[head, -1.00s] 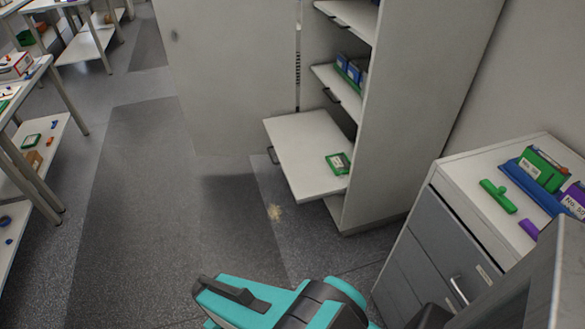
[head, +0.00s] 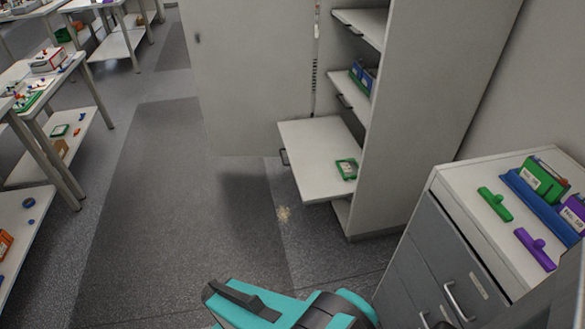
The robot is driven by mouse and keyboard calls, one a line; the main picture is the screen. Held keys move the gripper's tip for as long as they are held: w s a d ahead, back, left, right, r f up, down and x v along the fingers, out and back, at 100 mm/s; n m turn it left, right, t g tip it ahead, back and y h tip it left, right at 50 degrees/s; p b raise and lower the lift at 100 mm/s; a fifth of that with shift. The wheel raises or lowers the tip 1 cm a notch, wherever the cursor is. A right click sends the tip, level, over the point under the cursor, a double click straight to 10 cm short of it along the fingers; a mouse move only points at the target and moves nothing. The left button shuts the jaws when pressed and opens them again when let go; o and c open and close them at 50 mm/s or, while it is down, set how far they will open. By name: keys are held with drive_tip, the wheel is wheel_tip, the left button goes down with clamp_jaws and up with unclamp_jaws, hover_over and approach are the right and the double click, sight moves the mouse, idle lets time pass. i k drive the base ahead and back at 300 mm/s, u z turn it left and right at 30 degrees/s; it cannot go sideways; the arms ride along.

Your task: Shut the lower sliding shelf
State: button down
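The lower sliding shelf (head: 310,172) is a white board pulled out to the left from the tall grey cabinet (head: 425,120). A dark handle (head: 284,157) is on its front left edge. A small green tray-like item (head: 347,169) lies on it near the cabinet's side wall. My teal and black arm shows at the bottom of the head view, well in front of the shelf and apart from it. My gripper's fingertips are not clearly visible.
The cabinet door (head: 255,80) stands open at left. Upper shelves (head: 362,24) also show, one holding blue boxes (head: 364,76). A drawer unit (head: 455,235) stands at right with green and purple items on top. Tables line the left. The floor between (head: 165,200) is clear.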

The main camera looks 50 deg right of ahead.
sight(313, 145)
drive_tip(key=u, duration=0.1)
drive_tip(key=i, duration=0.95)
drive_tip(key=z, duration=0.05)
